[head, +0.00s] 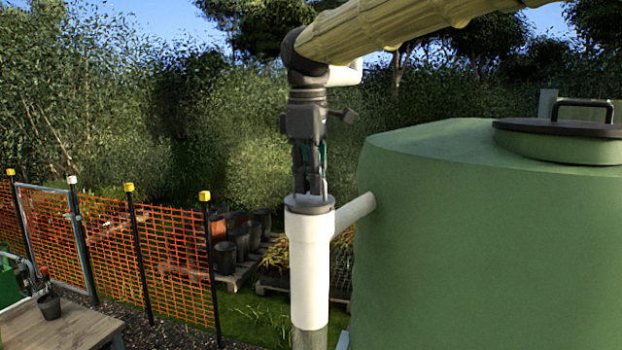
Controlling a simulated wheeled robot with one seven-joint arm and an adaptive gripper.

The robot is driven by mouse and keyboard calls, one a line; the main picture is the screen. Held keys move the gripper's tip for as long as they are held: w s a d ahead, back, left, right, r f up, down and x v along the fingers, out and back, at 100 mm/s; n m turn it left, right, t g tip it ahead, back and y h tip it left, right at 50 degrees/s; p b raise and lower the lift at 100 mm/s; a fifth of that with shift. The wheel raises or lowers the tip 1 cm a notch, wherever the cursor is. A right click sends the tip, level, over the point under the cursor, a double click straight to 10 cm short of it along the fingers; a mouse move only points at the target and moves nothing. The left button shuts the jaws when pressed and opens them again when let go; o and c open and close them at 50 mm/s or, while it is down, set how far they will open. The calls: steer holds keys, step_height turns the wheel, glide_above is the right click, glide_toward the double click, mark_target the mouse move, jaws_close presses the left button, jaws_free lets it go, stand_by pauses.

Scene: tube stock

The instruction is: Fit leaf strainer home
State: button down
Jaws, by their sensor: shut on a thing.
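My gripper (310,187) points straight down over the top of a white upright pipe (308,265). Its fingers are shut on the leaf strainer, a dark grey round piece (309,204) that sits at the pipe's open mouth. The strainer's rim shows level with or just above the pipe's top edge. Its lower part is hidden, and I cannot tell whether it is fully seated. A white side branch (355,210) runs from the pipe up to the green tank (490,250).
The large green tank with a dark lid (555,128) stands close on the right. Orange mesh fencing (175,255) on posts is at left. A wooden table (60,325) with a small pot (49,305) is at lower left. Pallets with dark pots (240,240) stand behind the pipe.

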steer(key=shift+f, duration=0.55)
stand_by(1.6)
steer(key=c, duration=1.5)
jaws_free()
steer(key=shift+c, duration=0.2)
steer(key=shift+r, duration=0.1)
step_height(320, 180, up, 12)
steer(key=s, duration=0.1)
steer(key=shift+a, duration=0.15)
